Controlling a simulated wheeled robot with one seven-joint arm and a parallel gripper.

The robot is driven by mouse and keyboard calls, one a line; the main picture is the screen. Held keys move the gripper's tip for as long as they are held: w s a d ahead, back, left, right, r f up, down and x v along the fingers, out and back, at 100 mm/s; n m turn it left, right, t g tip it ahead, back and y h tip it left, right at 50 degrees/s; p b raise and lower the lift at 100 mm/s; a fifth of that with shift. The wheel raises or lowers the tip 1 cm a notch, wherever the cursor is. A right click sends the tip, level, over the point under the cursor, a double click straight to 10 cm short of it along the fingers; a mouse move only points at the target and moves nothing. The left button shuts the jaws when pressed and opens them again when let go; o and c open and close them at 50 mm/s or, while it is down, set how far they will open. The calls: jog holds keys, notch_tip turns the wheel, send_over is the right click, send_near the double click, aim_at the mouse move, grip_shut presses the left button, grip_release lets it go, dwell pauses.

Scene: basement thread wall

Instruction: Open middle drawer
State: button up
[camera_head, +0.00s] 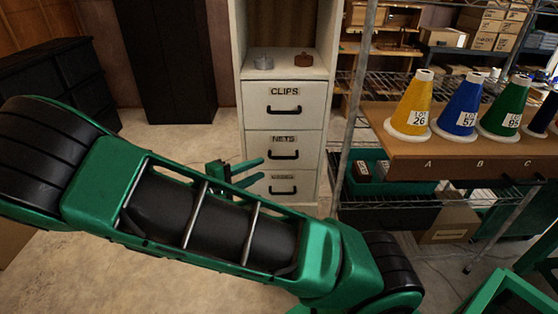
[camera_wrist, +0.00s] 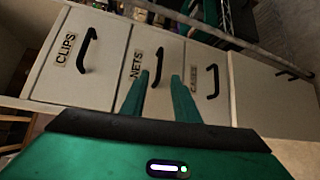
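The pale drawer cabinet has three labelled drawers, all closed. The middle drawer (camera_head: 303,145), labelled NETS, sits under the CLIPS drawer, and its black handle (camera_head: 284,155) shows clear. In the wrist view the cabinet appears turned on its side, with the NETS drawer (camera_wrist: 132,88) in the middle and its handle (camera_wrist: 159,65) just beyond the fingertips, lying between them in the picture. My green gripper (camera_head: 263,168) is open and empty in front of the cabinet's lower part. Its fingertips (camera_wrist: 161,76) point at the drawer fronts. I cannot tell how far they are from the handle.
The CLIPS drawer (camera_head: 257,100) is above and a third drawer (camera_head: 308,184) below, its label partly hidden by a finger. Two small items stand in the cabinet's open shelf. A wire rack (camera_head: 337,160) with a board of cones (camera_head: 413,108) stands close on the right. Floor is clear left.

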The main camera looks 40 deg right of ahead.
jog(key=x, duration=1)
jog(key=shift+d, duration=0.2)
jog(key=shift+f, duration=0.1)
